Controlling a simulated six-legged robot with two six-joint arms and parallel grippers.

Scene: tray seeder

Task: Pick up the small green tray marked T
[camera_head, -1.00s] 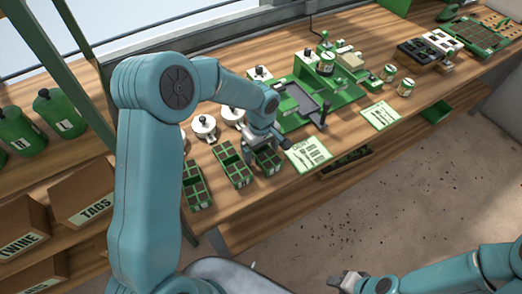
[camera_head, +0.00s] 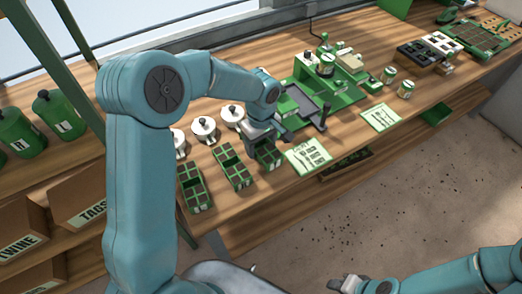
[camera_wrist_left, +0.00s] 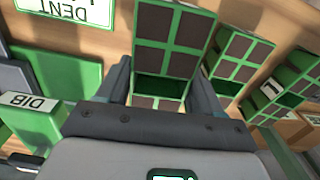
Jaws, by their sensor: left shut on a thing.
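My left gripper (camera_head: 262,146) is shut on a small green tray (camera_head: 269,158) with dark square cells, the rightmost of three such trays by the bench's front edge. In the left wrist view the held tray (camera_wrist_left: 173,42) stands between the two fingers. No letter shows clearly on it. The middle tray (camera_head: 233,168) and the left tray (camera_head: 194,187) stand apart to its left. A pale label, its mark hard to read, shows on one neighbouring tray in the wrist view. My right gripper (camera_head: 343,283) is low in the head view, away from the bench; its jaws are unclear.
A printed card (camera_head: 307,156) lies right of the held tray. A green seeder station (camera_head: 336,98) stands behind it. White lidded pots (camera_head: 203,130) stand behind the trays. Another card (camera_head: 380,117) and small tins (camera_head: 406,89) are farther right. Boxes and green bottles fill the left shelves.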

